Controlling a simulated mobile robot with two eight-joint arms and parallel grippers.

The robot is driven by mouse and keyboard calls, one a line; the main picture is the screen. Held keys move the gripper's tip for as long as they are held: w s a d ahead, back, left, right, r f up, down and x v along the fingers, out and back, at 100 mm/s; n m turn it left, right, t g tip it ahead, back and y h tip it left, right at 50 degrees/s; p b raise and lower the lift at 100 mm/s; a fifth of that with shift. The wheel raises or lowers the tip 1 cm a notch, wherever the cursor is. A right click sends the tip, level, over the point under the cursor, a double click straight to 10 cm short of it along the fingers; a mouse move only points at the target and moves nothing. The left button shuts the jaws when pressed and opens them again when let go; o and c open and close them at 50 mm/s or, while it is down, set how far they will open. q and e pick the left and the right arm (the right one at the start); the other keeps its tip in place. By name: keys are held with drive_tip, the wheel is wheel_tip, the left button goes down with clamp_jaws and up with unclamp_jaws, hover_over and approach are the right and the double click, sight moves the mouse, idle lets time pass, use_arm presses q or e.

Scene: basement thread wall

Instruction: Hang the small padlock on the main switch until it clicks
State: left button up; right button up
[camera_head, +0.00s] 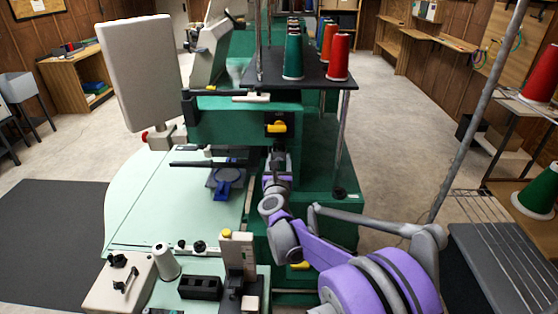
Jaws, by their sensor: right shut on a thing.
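The main switch (277,127), a yellow handle on a dark plate, sits on the front of the green machine in the middle of the view. My right gripper (279,153) is just below the switch, seen from behind, with my purple and grey arm reaching up to it from the lower right. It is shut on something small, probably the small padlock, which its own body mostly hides. I cannot tell whether the padlock touches the switch. My left gripper is not in view.
A dark shelf (310,76) with green, orange and red thread cones stands above the switch on thin posts. A pale green table (170,205) lies to the left, with a blue hoop (227,180) near the gripper. A second yellow handle (300,265) is lower down.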

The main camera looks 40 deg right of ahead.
drive_tip(key=shift+f, duration=0.1)
idle(0.3)
drive_tip(key=shift+f, duration=0.1)
drive_tip(key=o, duration=1.5)
drive_tip(key=shift+c, duration=0.2)
drive_tip(key=b+v, duration=0.1)
drive_tip(key=v, duration=1)
drive_tip(key=shift+d+f, duration=0.1)
